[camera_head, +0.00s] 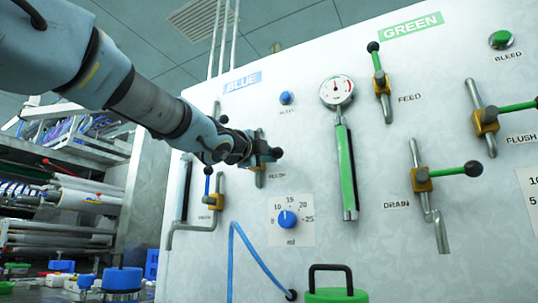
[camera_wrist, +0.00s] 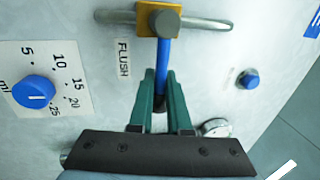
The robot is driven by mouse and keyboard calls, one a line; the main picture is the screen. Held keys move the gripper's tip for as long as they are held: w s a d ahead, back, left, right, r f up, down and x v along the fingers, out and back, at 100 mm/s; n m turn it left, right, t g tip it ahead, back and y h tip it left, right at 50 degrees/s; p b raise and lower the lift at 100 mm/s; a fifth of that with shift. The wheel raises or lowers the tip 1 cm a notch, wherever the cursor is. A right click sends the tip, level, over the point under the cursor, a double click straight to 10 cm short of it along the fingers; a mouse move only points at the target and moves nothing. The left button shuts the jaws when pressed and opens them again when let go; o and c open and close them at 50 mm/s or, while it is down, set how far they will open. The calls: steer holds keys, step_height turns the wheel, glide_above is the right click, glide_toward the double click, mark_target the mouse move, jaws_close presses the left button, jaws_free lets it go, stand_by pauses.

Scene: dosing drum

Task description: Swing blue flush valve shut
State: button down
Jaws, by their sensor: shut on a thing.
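The blue flush valve has a yellow body (camera_wrist: 159,19) on a grey pipe, beside the FLUSH label, in the wrist view. Its blue handle (camera_wrist: 162,55) stands out from the body, square across the pipe. My gripper (camera_wrist: 161,82) is shut on the handle, with one green finger on each side near its dark end. In the head view my gripper (camera_head: 266,154) is at the blue flush valve (camera_head: 260,175), on the blue side of the white panel. There my gripper hides most of the handle.
The blue drain valve (camera_head: 208,199), with its handle upright, sits left of my gripper. The blue dosing dial (camera_head: 289,220) is below, and a blue button (camera_head: 286,98) is above. A gauge (camera_head: 337,91) over a green-framed tube (camera_head: 347,172) stands to the right. Green-handled valves are farther right.

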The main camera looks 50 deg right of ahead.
steer(key=shift+s+d+f, duration=0.1)
steer(key=shift+s, duration=0.3)
steer(key=c, duration=0.8)
jaws_free()
steer(key=shift+c, duration=0.2)
steer(key=shift+w, duration=0.1)
steer(key=v, duration=1.1)
steer(key=shift+w, duration=0.1)
